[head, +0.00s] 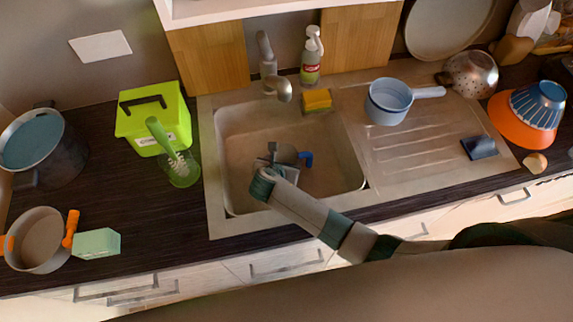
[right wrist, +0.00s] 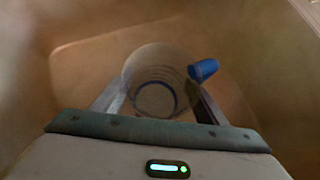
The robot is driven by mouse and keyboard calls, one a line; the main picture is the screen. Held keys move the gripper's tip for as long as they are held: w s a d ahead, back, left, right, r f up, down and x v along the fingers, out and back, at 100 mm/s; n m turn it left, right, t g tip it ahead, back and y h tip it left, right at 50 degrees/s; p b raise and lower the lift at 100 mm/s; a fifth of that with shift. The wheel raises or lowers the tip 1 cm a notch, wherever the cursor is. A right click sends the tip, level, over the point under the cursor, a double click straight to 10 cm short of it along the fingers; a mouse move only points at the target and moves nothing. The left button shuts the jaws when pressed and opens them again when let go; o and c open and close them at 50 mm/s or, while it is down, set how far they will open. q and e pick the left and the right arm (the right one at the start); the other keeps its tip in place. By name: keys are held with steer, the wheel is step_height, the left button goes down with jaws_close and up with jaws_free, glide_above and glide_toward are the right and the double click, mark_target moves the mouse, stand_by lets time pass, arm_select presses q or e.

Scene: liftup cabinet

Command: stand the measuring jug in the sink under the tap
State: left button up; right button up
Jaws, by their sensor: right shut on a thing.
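The measuring jug (head: 287,156) is in the sink basin, a clear jug with a blue handle. In the right wrist view the clear jug (right wrist: 155,72) shows between my fingers, its blue handle (right wrist: 203,69) on the right. My right gripper (head: 276,158) is shut on the jug, reaching down into the sink (head: 235,180). In the head view the gripper hides part of the jug, and I cannot tell whether its base touches the basin floor. The grey tap (head: 279,88) stands at the sink's back edge, behind the jug. My left gripper is not in view.
A soap bottle (head: 311,60) and a sponge (head: 318,100) are behind the sink. A blue saucepan (head: 390,98) stands on the drainboard (head: 425,145) at right. A green box (head: 155,118) and a brush in a green holder (head: 180,170) stand left of the sink.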

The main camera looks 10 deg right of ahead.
steer(key=shift+r, duration=2.45)
